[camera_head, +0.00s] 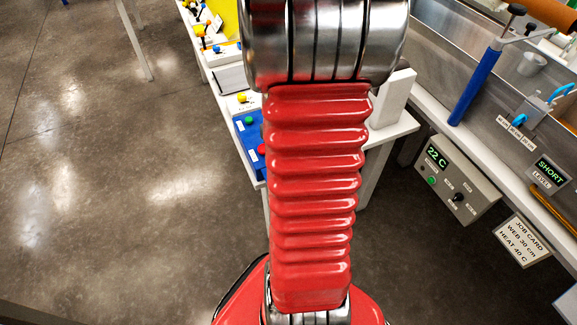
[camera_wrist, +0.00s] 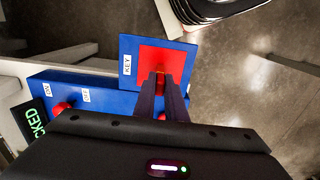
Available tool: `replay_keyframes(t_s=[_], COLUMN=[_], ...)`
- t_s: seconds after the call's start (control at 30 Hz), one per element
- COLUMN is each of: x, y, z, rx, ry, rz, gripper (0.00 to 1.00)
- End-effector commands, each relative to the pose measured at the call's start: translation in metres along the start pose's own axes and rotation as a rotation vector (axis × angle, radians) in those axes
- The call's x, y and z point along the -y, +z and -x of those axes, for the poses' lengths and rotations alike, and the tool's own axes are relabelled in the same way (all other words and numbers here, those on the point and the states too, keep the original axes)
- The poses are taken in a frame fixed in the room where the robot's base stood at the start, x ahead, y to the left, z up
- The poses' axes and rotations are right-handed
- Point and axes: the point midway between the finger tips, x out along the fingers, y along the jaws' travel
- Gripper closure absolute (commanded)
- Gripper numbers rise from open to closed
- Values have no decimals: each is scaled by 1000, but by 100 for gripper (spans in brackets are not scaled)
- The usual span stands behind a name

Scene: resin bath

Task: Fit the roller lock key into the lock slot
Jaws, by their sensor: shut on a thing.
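My gripper (camera_wrist: 162,88) shows in the wrist view, its dark fingers shut on the roller lock key (camera_wrist: 160,69), of which only a small reddish-orange bit shows at the fingertips. The rest of the key is hidden by the fingers. The fingertips are over a red square (camera_wrist: 150,57) on a blue plate labelled KEY (camera_wrist: 128,45). I cannot tell whether the key touches the plate. My arm hides the gripper in the head view. I cannot make out the lock slot in either view.
A blue panel (camera_wrist: 85,84) with ON and OFF labels and a green-lettered display (camera_wrist: 36,124) ending in "CKED" lie left of the fingers. In the head view, a control box reading 22 C (camera_head: 456,178) and a metal bath (camera_head: 470,60) stand right. Open floor lies left.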

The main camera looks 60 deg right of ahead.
Motion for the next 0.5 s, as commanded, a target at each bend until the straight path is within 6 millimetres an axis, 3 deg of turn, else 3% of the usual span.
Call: replay_keyframes(t_s=[0.33, 0.5], x=[0, 0], y=[0, -1], z=[2, 14], rx=[-1, -4], ry=[0, 1], rz=[0, 0], gripper=[100, 100])
